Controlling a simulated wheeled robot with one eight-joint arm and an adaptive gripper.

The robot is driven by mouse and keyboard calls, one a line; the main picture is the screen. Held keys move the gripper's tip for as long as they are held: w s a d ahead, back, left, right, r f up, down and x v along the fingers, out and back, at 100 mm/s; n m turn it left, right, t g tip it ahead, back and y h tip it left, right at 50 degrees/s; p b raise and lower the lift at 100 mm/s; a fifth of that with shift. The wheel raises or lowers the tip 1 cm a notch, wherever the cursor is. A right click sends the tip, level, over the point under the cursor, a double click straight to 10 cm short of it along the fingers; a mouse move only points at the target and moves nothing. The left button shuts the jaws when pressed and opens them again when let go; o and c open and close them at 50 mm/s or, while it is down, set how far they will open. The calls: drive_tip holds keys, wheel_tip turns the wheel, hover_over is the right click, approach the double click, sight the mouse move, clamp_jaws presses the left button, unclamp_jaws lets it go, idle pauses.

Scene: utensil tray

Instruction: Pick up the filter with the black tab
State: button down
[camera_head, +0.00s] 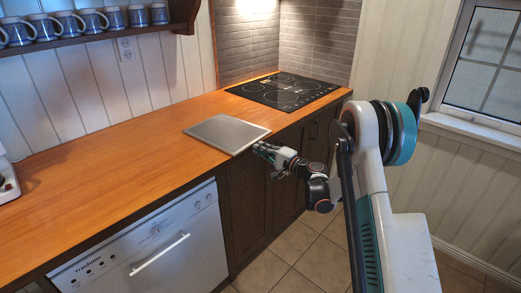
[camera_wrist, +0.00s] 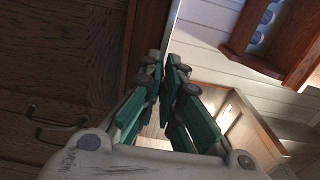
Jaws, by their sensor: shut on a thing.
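The filter, a flat grey metal panel (camera_head: 226,133), is at the counter's front edge in the head view, roughly level. I cannot tell whether it rests on the wood or is slightly above it. I see no black tab; the near right corner is by my gripper. My gripper (camera_head: 261,149) reaches that corner from the front right. In the wrist view my gripper's fingertips (camera_wrist: 170,62) are close together, shut on the filter, whose thin edge (camera_wrist: 173,26) shows just beyond them. The gripped part itself is hidden between the fingers.
The wooden counter (camera_head: 110,130) is clear left of the filter. A black cooktop (camera_head: 285,91) lies behind it to the right. Cabinets and a white dishwasher (camera_head: 150,250) are below. A shelf with several blue mugs (camera_head: 112,18) is on the wall. A white appliance (camera_head: 6,180) stands far left.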

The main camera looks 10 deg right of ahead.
drive_tip(key=shift+r, duration=0.9)
drive_tip(key=shift+d, duration=0.1)
